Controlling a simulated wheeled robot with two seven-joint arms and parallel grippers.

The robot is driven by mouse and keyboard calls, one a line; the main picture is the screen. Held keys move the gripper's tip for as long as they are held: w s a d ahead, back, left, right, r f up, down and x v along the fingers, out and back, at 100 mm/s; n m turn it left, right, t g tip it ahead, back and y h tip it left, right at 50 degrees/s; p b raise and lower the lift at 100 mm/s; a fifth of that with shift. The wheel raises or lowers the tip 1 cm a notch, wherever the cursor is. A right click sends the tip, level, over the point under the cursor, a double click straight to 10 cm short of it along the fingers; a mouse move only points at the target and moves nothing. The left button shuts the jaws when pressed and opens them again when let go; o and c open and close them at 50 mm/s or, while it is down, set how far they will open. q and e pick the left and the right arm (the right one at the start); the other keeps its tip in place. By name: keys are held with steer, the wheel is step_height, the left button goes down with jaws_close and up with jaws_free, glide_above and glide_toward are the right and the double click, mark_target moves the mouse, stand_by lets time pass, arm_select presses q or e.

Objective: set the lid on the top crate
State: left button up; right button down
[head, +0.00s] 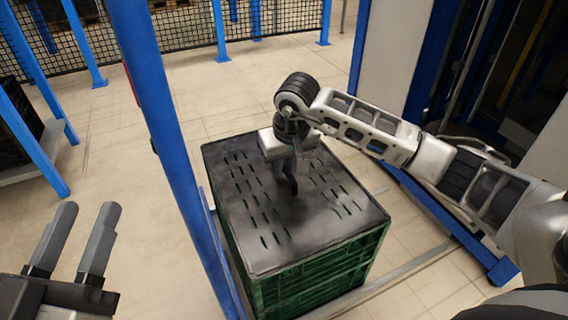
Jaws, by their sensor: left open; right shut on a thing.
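A dark grey slotted lid (325,226) lies over the top of a green crate (318,280) in the middle of the head view. The lid looks roughly level and lined up with the crate's edges; whether it is fully seated cannot be told. My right gripper (290,185) reaches in from the right and is shut on the lid near its middle, with its fingertips partly hidden by its own body. My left gripper (78,240) is at the lower left, open and empty, apart from the lid and crate.
A blue upright post (165,125) stands close to the left of the crate, between it and my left gripper. A blue frame with a grey panel (390,50) rises behind my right arm. A mesh fence (180,22) runs across the back.

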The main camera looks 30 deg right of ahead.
steer(key=c, duration=1.5)
jaws_free()
steer(key=shift+f, duration=0.1)
arm_select(q)
steer(key=shift+r, duration=0.25)
arm_select(e)
steer(key=shift+o, duration=0.2)
steer(key=shift+r, duration=0.25)
arm_select(q)
step_height(320, 180, down, 6)
steer(key=s+n+g+y+p, duration=0.2)
steer(key=n+g+p, duration=0.1)
steer(key=g+p, duration=0.1)
steer(key=shift+s+d+f+n, duration=0.15)
steer(key=shift+d+n, duration=0.15)
steer(key=shift+d, duration=0.1)
arm_select(e)
steer(key=v, duration=1.1)
steer(key=shift+r, duration=0.4)
steer(key=shift+s, duration=0.15)
